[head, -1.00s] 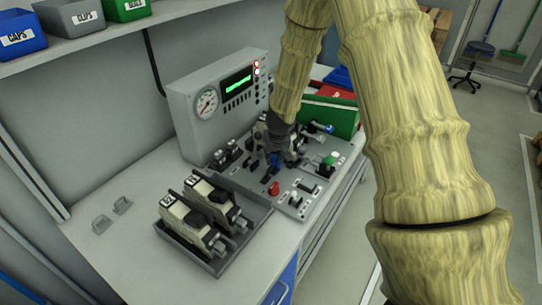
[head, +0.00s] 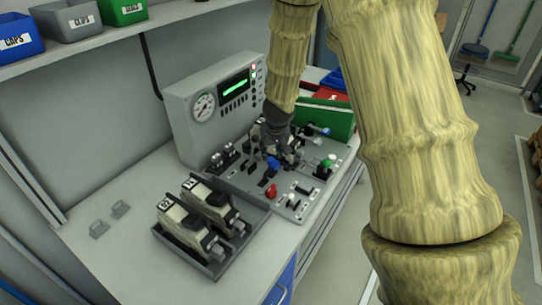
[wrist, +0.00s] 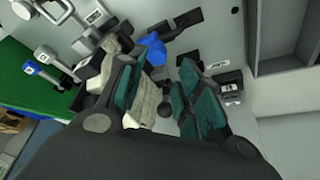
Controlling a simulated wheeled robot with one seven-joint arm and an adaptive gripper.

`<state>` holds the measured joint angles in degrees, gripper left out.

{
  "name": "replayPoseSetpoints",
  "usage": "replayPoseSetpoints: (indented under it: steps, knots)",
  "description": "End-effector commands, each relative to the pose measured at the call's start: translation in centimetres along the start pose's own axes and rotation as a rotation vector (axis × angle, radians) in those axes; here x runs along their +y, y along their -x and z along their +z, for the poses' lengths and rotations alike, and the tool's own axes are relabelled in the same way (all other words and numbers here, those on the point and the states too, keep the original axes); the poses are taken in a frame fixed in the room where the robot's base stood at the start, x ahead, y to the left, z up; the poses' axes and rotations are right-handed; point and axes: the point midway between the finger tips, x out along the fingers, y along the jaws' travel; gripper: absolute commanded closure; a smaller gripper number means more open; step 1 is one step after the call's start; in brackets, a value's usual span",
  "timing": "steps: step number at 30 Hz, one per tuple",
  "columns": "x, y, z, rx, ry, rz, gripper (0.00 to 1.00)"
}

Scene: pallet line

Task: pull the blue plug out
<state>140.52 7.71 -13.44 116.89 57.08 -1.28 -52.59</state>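The blue plug (head: 273,163) stands on the grey control panel (head: 296,208), just in front of my gripper (head: 276,148). In the wrist view the blue plug (wrist: 154,48) shows past the fingertips, nearer the left finger. My gripper (wrist: 160,70) is open, its two teal-padded fingers apart. A cream part (wrist: 148,95) and a dark round knob (wrist: 164,111) show in the gap between the fingers. I cannot tell whether a finger touches the plug. My gripper hides part of the panel in the head view.
A red knob (head: 271,191) and a green button (head: 327,163) sit close by on the panel. A gauge box (head: 190,135) stands behind. A grey tray (head: 222,268) with two cream units lies in front left. A green bin (head: 330,117) is at the right.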

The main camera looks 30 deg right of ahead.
Motion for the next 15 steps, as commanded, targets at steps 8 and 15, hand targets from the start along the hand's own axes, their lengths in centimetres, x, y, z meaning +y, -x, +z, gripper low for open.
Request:
replayPoseSetpoints:
  steps: [8, 15]
  knots:
    - [0.0, 4.1, -0.1, 0.002, 0.001, 0.001, 0.65]
    - [-0.1, 5.5, 0.0, 0.0, -0.001, 0.0, 0.65]
